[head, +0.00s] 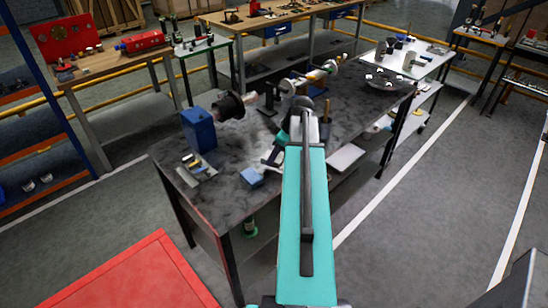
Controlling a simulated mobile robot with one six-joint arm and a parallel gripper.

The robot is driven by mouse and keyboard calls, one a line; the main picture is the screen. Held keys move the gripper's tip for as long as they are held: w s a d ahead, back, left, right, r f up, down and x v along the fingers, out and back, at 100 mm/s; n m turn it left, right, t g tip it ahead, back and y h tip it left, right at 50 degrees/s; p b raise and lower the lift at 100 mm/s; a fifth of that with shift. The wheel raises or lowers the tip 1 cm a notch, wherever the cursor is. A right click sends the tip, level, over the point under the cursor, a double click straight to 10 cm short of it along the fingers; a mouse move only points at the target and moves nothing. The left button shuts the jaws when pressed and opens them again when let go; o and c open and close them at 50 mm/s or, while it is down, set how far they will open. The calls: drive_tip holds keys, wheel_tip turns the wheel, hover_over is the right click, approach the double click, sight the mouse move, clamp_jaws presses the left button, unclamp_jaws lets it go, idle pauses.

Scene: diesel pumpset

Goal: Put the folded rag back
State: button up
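A small blue block-like thing (251,178), which looks like the folded rag, lies on the dark worktable (225,185) near its front edge. My teal arm reaches up from the bottom of the view over the table. My gripper (268,160) is at the arm's far end, low over the table, just above and to the right of the blue thing. It is small and partly hidden by the arm, so its fingers cannot be made out. I cannot tell whether it touches the blue thing.
A blue box (198,130) and a tray of small tools (195,167) stand at the table's left end. A dark round machine part (228,106) and shafts lie behind. A pale flat sheet (346,158) is right of the arm. A red mat (125,280) lies on the floor.

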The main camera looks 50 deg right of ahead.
drive_tip(key=shift+w+d+f, duration=0.1)
drive_tip(key=shift+w+d, duration=0.55)
drive_tip(key=shift+d, duration=0.25)
drive_tip(key=shift+f+p, duration=0.1)
drive_tip(key=shift+p, duration=0.25)
drive_tip(key=shift+f+p, duration=0.75)
drive_tip(key=shift+f, duration=0.9)
drive_tip(key=o, duration=0.9)
drive_tip(key=shift+s+r, duration=0.1)
drive_tip(key=shift+b+v, duration=2)
drive_tip(key=shift+v, duration=3.95)
